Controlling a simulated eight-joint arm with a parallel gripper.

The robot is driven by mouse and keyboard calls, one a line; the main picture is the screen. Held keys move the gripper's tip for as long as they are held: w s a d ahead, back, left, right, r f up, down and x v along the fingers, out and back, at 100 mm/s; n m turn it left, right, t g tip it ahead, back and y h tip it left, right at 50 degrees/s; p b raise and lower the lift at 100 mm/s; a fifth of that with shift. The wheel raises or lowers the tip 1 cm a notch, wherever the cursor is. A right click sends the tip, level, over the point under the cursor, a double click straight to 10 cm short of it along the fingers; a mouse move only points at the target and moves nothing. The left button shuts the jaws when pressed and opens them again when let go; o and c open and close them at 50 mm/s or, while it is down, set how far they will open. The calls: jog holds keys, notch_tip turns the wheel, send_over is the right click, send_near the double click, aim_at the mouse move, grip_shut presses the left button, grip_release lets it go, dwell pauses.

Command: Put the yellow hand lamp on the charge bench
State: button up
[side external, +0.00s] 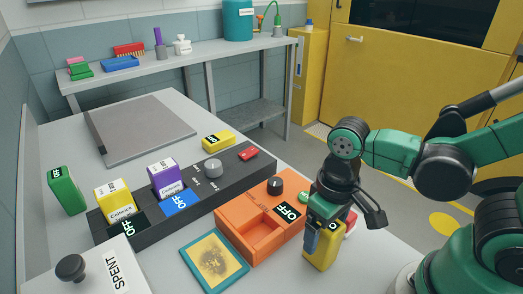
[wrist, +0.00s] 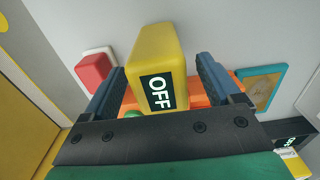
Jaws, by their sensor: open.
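A yellow block with a black OFF label (wrist: 158,70), which may be the hand lamp, stands between my gripper's fingers (wrist: 160,85) in the wrist view. My gripper is open, with one blue finger on each side of it. In the side external view my gripper (side external: 318,232) points down over this yellow block (side external: 322,256), beside the orange unit (side external: 235,232). The orange unit has an empty recess, a black knob and an OFF label. A long black unit (side external: 140,232) holds yellow and purple packs above OFF labels. I cannot tell which unit is the charge bench.
Another yellow block (side external: 218,141) lies behind the black unit. A green block (side external: 65,191) stands at the left. A teal-framed picture (side external: 244,262) lies in front of the orange unit. A red-and-white object (wrist: 95,68) is near my gripper. A grey plate (side external: 140,130) lies behind.

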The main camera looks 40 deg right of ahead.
notch_tip(320, 180, up, 9)
jog(key=w+d+f+t, duration=0.1)
jog(key=w+d+t, duration=0.4)
jog(key=w+t, duration=0.2)
dwell(0.3)
